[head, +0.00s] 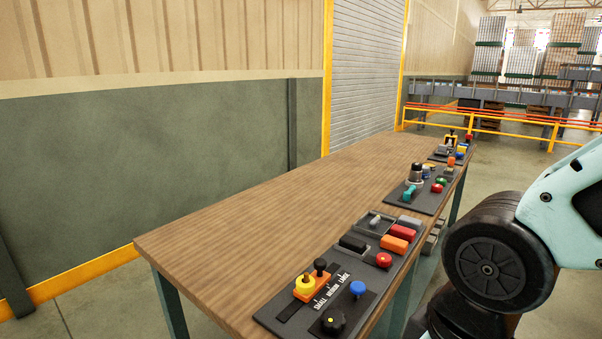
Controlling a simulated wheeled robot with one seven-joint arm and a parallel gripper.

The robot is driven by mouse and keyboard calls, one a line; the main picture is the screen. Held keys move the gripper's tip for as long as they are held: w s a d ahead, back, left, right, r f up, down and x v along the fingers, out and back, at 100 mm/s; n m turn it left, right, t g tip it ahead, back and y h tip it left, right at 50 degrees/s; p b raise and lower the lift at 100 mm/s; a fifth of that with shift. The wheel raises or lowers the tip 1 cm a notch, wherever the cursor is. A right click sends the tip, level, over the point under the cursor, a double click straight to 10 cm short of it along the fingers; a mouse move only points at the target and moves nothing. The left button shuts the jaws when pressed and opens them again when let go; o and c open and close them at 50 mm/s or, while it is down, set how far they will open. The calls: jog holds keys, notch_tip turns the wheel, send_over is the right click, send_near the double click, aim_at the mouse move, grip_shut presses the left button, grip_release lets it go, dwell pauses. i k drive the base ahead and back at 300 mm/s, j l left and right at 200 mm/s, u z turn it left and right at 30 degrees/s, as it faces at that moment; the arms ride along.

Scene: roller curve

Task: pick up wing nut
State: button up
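I cannot pick out a wing nut for certain. A small pale grey piece (375,220) lies in a shallow grey tray on the nearest black panel, but it is too small to tell what it is. My gripper is not in view. Only part of my arm shows at the right edge, beside the table.
A long wooden table (290,215) stands along the wall. Its right edge carries a near panel with a yellow knob (305,283), a blue button (357,288) and a red button (383,259). A middle panel (402,201) and a far panel follow. The table's left side is clear.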

aim_at(374, 223)
jog(key=l+u, duration=0.1)
jog(key=u, duration=0.25)
jog(key=i+l+u, duration=0.1)
jog(key=u, duration=0.2)
jog(key=l+u, duration=0.15)
jog(key=u, duration=0.2)
jog(key=i+l+u, duration=0.15)
jog(key=l+u, duration=0.2)
jog(key=l, duration=0.6)
jog(key=l+u, duration=0.3)
jog(key=l, duration=1.3)
